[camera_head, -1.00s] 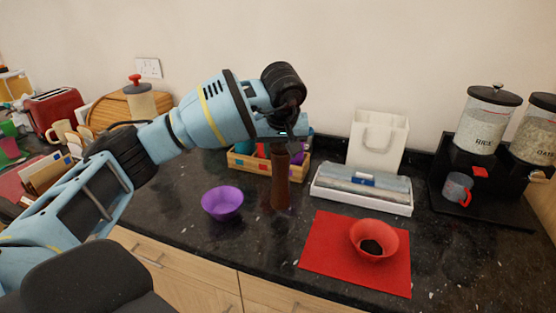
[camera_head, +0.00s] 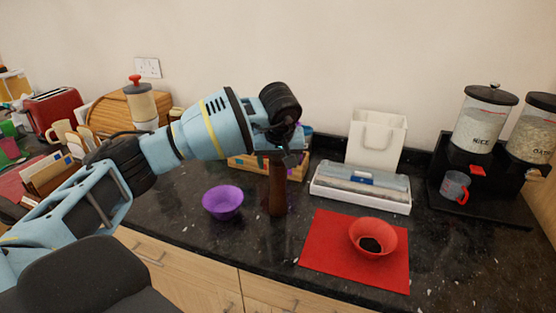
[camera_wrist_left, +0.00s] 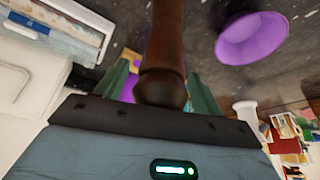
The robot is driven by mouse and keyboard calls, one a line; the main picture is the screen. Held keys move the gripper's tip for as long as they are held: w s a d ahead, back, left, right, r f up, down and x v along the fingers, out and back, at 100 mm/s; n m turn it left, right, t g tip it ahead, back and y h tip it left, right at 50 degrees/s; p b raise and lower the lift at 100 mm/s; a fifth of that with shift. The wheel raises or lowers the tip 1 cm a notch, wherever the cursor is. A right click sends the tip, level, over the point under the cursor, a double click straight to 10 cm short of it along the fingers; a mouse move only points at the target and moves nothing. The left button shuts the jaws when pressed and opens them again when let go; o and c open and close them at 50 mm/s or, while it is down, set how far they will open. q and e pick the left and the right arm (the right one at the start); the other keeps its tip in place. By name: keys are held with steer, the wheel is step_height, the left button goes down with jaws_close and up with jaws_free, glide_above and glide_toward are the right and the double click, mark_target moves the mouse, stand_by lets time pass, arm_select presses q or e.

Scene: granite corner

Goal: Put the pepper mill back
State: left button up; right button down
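The dark brown pepper mill (camera_head: 277,190) stands upright behind the red mat, to the right of the purple bowl. Its foot appears to be at the counter, but I cannot tell whether it bears weight there. My left gripper (camera_head: 278,160) is over the mill's top, which it hides in the head view. In the left wrist view, the mill (camera_wrist_left: 165,45) runs between the two greenish fingers of my left gripper (camera_wrist_left: 160,78), its rounded end close to the palm. A narrow gap shows beside one finger; whether they press on it is unclear. My right gripper is out of view.
The purple bowl (camera_head: 222,202) is close left of the mill. A red mat (camera_head: 325,255) with a red bowl (camera_head: 373,237) lies front right. A wooden crate (camera_head: 242,163), white tray (camera_head: 360,200) and white bag (camera_head: 377,140) stand behind. Cereal dispensers (camera_head: 484,122) stand far right.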

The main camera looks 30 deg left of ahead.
arm_select(q)
steer(key=shift+r, duration=0.1)
steer(key=shift+r, duration=0.3)
steer(key=v, duration=1.1)
steer(key=shift+r, duration=0.3)
steer(key=shift+f, duration=0.1)
